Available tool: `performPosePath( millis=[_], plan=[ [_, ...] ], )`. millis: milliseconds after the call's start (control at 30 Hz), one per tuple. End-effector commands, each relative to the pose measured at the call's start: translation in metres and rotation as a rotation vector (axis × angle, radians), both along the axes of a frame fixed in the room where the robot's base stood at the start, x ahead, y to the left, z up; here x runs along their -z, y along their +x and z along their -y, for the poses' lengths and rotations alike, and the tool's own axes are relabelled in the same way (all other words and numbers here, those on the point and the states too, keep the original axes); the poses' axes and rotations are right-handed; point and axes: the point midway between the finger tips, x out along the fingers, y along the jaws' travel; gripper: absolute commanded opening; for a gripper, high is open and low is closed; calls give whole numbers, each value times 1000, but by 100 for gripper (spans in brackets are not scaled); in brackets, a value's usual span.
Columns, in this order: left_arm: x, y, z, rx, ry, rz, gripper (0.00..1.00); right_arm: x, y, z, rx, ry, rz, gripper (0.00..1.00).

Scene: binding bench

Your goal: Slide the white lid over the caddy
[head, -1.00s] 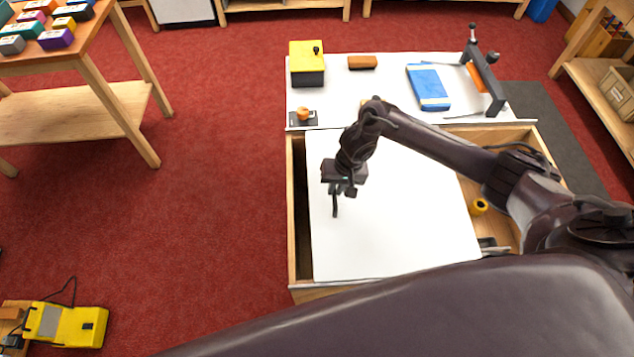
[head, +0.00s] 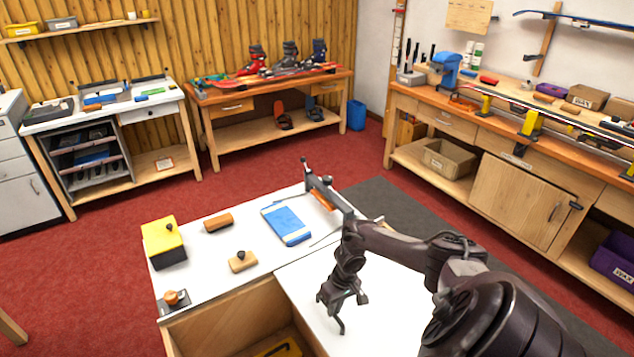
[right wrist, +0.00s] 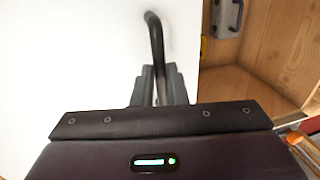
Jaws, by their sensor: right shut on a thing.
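The white lid (head: 305,292) is a flat panel over the right part of the wooden caddy (head: 215,318), at the near side of the white bench top. The caddy's left part is open, and its inside wall shows. My right gripper (head: 343,298) is above the lid, shut on the lid's dark bent handle (head: 341,326). In the right wrist view the handle (right wrist: 155,45) rises between the fingers over the white lid (right wrist: 75,55), and open wooden caddy (right wrist: 262,75) shows beside it. The lid's right end is hidden by my arm. My left gripper is out of view.
A yellow thing (head: 280,347) lies inside the open part. A grey object (right wrist: 227,18) is in the caddy.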

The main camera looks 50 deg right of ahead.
Motion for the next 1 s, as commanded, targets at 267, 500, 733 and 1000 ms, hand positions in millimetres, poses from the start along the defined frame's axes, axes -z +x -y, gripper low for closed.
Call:
performPosePath(
  millis=[267, 500, 733, 1000],
  plan=[
    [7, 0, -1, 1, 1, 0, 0, 2, -7, 22, 0, 0, 0, 0],
    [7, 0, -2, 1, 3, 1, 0, 1, -8, 25, 0, -1, -1, 0],
    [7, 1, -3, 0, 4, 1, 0, 1, -8, 25, 0, 1, -2, 16],
    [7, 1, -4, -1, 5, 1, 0, 1, -8, 24, 0, 0, -1, 34]
  ],
)
